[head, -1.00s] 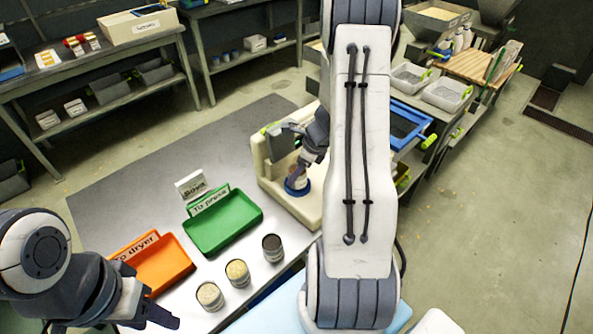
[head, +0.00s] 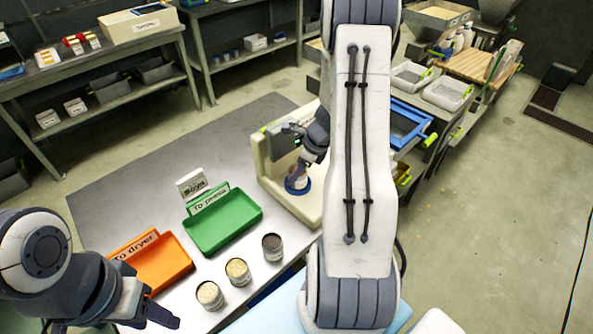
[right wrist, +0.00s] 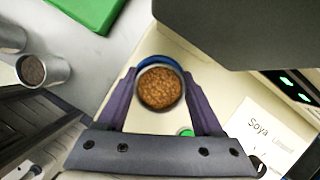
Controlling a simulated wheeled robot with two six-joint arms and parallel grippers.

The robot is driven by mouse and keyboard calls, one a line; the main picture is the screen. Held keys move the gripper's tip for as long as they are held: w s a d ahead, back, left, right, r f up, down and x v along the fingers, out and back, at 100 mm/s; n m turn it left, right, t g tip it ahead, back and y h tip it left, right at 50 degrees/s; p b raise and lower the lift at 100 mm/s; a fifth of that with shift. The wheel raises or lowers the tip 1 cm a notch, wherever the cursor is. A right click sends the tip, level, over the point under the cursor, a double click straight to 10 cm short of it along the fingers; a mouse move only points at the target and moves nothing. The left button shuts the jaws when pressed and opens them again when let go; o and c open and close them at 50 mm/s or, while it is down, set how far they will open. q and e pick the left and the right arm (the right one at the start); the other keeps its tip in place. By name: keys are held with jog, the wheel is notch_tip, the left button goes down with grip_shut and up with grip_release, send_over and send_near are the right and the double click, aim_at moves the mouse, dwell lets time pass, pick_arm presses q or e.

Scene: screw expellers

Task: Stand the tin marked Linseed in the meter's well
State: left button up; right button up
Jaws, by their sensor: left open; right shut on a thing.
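My right gripper (right wrist: 161,88) is shut on a tin (right wrist: 160,87) of brown seed, its fingers on either side. The tin's marking cannot be read here. The tin is at the blue-ringed well (right wrist: 147,62) of the cream meter (head: 309,211); the blue rim shows behind it. I cannot tell whether its base rests on the well's floor. In the head view the tin (head: 297,179) looks about upright, partly hidden by the gripper. My left gripper (head: 150,316) is open and empty at the lower left, near the table's front edge.
Three open tins (head: 237,271) stand in a row on the table. The table's far left is clear.

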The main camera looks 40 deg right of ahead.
jog(key=shift+f, duration=0.3)
jog(key=o, duration=1.1)
jog(key=shift+o, duration=0.2)
jog(key=shift+r, duration=0.1)
jog(key=p+v, duration=0.9)
jog(key=v, duration=0.2)
